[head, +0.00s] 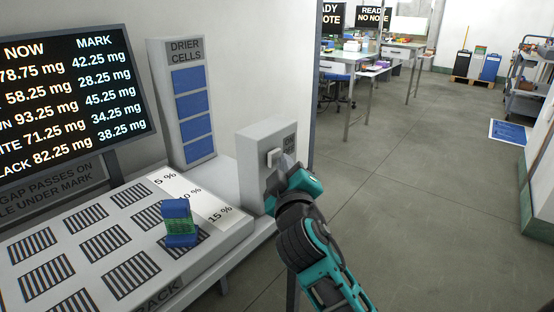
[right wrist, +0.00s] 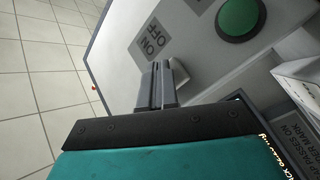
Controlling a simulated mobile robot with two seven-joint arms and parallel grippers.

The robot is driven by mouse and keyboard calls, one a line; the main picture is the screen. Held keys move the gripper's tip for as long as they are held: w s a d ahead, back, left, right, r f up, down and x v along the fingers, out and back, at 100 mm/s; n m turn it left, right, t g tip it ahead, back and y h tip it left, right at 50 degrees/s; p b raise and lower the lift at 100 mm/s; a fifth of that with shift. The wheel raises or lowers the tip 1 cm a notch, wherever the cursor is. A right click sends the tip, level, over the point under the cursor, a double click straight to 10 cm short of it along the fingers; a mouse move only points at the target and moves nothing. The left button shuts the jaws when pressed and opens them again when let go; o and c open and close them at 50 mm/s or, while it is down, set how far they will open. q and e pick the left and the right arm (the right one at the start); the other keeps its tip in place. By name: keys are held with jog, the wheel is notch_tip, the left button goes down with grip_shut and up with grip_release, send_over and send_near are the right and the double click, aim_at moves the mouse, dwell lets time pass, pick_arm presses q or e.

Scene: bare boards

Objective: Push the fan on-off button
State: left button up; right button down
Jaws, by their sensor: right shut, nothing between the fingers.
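A grey box (head: 250,150) stands at the right end of the bench. Its face carries a small white switch (head: 273,157) and an ON/OFF label (head: 289,142). My right gripper (head: 282,165) is at this face, its fingertips close beside the switch. In the right wrist view the shut, empty fingers (right wrist: 161,84) point at the face below the ON/OFF label (right wrist: 152,38). A pale switch part (right wrist: 181,72) shows just right of the fingertips; I cannot tell whether they touch. A round green button (right wrist: 240,18) is further right. My left gripper is not in view.
A white rack (head: 40,240) with striped slots carries a blue and green block (head: 179,222). A drier cells panel (head: 190,100) and a dark display (head: 60,90) stand behind it. Open grey floor (head: 430,200) lies to the right.

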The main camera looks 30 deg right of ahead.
jog(key=shift+w, duration=0.1)
dwell(0.5)
jog(key=shift+w+a, duration=0.15)
jog(key=shift+w, duration=0.15)
jog(key=shift+s, duration=0.45)
dwell(0.3)
jog(key=s, duration=0.1)
jog(key=s+d+p, duration=0.1)
jog(key=s, duration=0.1)
jog(key=s+d, duration=0.1)
jog(key=s, duration=0.1)
jog(key=shift+s+d, duration=0.2)
jog(key=shift+d, duration=0.05)
